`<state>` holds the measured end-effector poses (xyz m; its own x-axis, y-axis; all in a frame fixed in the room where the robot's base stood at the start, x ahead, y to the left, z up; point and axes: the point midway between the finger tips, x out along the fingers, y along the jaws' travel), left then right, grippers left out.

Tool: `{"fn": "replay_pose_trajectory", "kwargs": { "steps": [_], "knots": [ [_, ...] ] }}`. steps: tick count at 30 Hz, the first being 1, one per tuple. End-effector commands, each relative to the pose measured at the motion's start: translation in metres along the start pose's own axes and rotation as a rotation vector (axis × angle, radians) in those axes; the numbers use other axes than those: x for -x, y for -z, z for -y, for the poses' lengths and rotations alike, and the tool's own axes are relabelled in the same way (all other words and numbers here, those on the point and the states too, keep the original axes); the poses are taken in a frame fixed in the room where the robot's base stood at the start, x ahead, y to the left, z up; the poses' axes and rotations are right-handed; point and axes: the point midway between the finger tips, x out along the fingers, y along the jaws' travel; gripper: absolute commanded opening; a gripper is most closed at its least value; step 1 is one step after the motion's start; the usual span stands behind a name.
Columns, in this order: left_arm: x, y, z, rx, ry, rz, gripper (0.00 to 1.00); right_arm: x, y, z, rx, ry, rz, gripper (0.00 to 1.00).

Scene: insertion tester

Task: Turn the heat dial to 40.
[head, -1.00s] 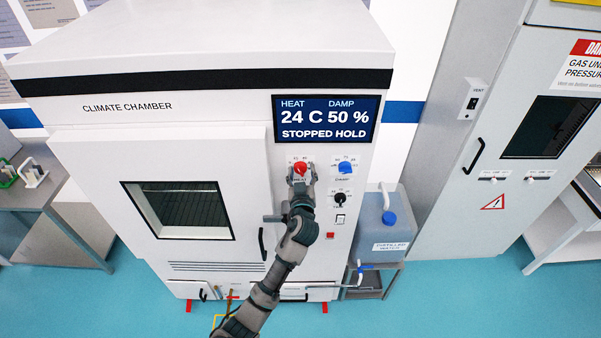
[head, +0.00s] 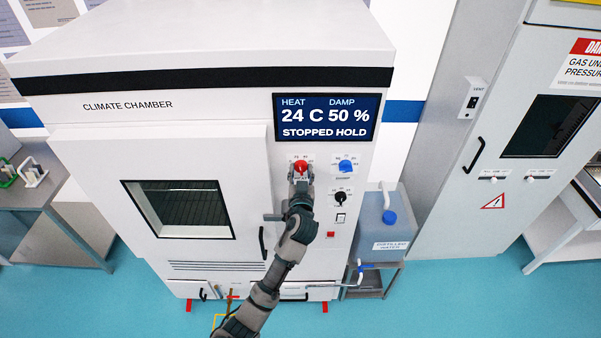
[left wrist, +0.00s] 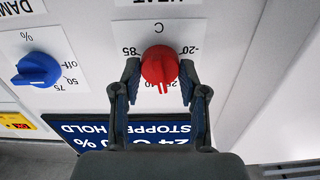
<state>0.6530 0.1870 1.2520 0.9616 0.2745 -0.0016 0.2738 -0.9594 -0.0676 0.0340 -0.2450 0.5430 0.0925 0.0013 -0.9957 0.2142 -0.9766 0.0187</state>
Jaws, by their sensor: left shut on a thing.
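The red heat dial (head: 300,167) is on the front panel of the climate chamber (head: 110,135), below the display (head: 326,117). The display reads heat 24 C, damp 50 % and STOPPED HOLD. My left gripper (head: 301,181) is at the dial from below, shut on it. In the left wrist view, which is upside down, the red dial (left wrist: 160,66) sits between the two fingers (left wrist: 160,82). Its pointer points down in that picture, toward the display; the scale numbers near it are partly hidden. My right gripper is not in view.
The blue damp dial (head: 345,166) is right of the heat dial, with a black dial (head: 340,198) below it. A switch (head: 340,218) and a red button (head: 330,234) are lower. The chamber door handle (head: 262,243) is left of my arm.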

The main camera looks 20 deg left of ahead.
Motion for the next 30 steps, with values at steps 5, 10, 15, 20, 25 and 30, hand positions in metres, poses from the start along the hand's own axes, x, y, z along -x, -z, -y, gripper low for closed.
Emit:
{"fn": "replay_pose_trajectory", "kwargs": {
  "steps": [5,10,15,20,25,30],
  "knots": [
    [-0.0007,0.0040,0.0005,-0.149,0.002,-0.008,0.08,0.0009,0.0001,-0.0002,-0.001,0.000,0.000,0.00],
    [-0.0007,0.0042,0.0002,-0.288,0.003,-0.008,0.08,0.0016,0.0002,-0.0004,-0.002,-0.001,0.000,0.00],
    [-0.0006,0.0044,-0.0006,-0.402,0.003,-0.009,0.08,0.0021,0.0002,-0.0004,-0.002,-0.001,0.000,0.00],
    [-0.0006,0.0045,-0.0010,-0.480,0.003,-0.009,0.08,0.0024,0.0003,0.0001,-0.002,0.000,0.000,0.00],
    [-0.0007,0.0045,-0.0011,-0.527,0.003,-0.010,0.08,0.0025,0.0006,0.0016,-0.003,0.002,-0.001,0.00],
    [-0.0007,0.0046,-0.0012,-0.547,0.003,-0.010,0.08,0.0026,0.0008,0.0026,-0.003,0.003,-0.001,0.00]
  ]
}}
